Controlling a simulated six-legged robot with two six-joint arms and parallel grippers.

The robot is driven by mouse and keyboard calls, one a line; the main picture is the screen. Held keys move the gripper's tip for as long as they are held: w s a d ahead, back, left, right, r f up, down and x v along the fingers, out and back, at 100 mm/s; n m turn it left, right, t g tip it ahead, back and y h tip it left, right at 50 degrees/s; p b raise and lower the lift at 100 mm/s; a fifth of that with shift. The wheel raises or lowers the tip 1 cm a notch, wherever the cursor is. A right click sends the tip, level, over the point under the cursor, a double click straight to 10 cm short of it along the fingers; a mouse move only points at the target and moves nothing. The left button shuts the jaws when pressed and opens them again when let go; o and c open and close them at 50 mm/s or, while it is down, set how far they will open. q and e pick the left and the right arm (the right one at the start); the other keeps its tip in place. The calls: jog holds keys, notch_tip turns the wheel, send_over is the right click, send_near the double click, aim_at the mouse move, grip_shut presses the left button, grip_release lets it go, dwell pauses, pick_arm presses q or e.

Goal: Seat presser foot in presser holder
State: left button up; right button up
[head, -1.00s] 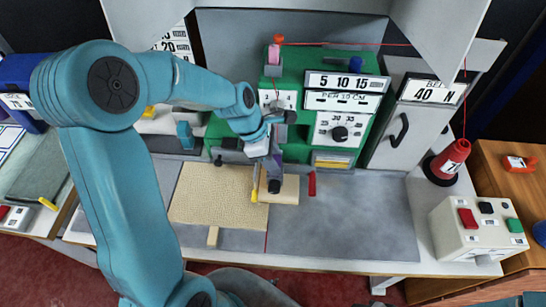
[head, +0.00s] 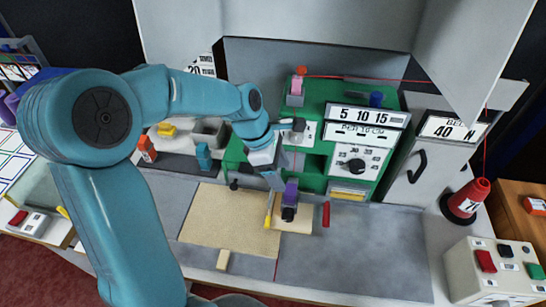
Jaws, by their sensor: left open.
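An upright purple piece with a dark lower end, which looks like the presser foot (head: 290,194), stands at the front of the green machine (head: 318,118), above the pale rug piece. I cannot make out the presser holder as a separate part, nor tell how far the foot sits in it. My left gripper (head: 275,181) is open, just left of the purple piece, pointing down, and appears clear of it. Its far finger is partly hidden. My right gripper is not in view.
A beige rug (head: 228,222) lies on the grey work surface (head: 360,245). A yellow stick (head: 269,210) and a red piece (head: 326,214) flank the purple piece. A red thread cone (head: 467,200) and a button box (head: 492,260) stand at the right. The front right surface is clear.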

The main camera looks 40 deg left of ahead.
pick_arm(q)
jog(key=v, duration=0.5)
jog(key=shift+a+r, duration=0.1)
jog(key=shift+r, duration=0.05)
dwell(0.4)
